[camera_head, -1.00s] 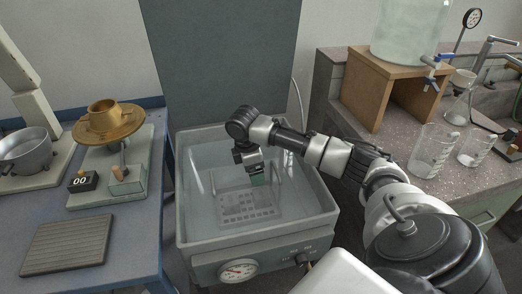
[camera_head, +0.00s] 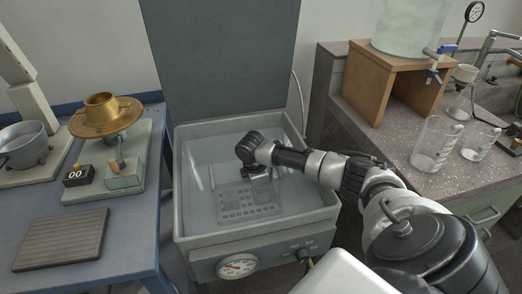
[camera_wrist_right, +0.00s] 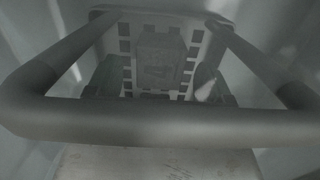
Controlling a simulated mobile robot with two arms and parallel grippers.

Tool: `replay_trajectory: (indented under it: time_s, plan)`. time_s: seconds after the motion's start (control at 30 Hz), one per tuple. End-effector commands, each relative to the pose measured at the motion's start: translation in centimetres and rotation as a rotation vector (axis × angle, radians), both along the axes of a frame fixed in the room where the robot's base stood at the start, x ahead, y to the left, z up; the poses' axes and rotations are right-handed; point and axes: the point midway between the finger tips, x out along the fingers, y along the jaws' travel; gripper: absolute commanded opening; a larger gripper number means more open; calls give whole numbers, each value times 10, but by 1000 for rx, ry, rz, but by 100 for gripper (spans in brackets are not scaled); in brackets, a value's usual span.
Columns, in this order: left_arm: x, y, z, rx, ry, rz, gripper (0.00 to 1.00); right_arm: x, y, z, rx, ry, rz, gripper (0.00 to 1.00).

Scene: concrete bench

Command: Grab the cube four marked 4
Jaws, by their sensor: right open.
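A cube (camera_wrist_right: 160,62) with a faint mark, possibly a 4, shows dimly in the right wrist view. It is on a perforated rack (camera_wrist_right: 124,46) inside the grey basin (camera_head: 186,215). In the head view, the rack (camera_head: 228,203) lies on the basin floor, and the cube cannot be clearly made out. My right gripper (camera_head: 262,188) reaches down into the basin over the rack's right part. Its jaws (camera_wrist_right: 158,88) are open, low and on either side of the cube; contact cannot be told. My left gripper is out of view.
The rack's raised handle (camera_wrist_right: 160,120) crosses close in front of the right wrist camera. The basin walls surround my gripper. A blue table (camera_head: 130,235) with a brass dish (camera_head: 105,118) stands left. A stone bench with glass beakers (camera_head: 433,145) and a wooden stand (camera_head: 368,85) stands right.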

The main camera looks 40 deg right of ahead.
Motion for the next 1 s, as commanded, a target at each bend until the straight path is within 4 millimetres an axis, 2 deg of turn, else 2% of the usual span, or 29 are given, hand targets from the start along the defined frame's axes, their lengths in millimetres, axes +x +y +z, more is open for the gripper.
replay_trajectory:
  time_s: [0.2, 0.6, 0.87, 1.0]
  plan:
    - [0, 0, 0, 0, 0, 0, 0, 0, 0, 0, 0, 0, 0, 80]
    - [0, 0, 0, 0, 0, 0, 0, 0, 0, 0, 0, 0, 0, 20]
    - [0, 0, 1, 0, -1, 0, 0, 0, 0, 2, 0, -1, 0, 20]
    - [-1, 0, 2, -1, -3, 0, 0, 1, -1, 11, 0, -2, -1, 20]
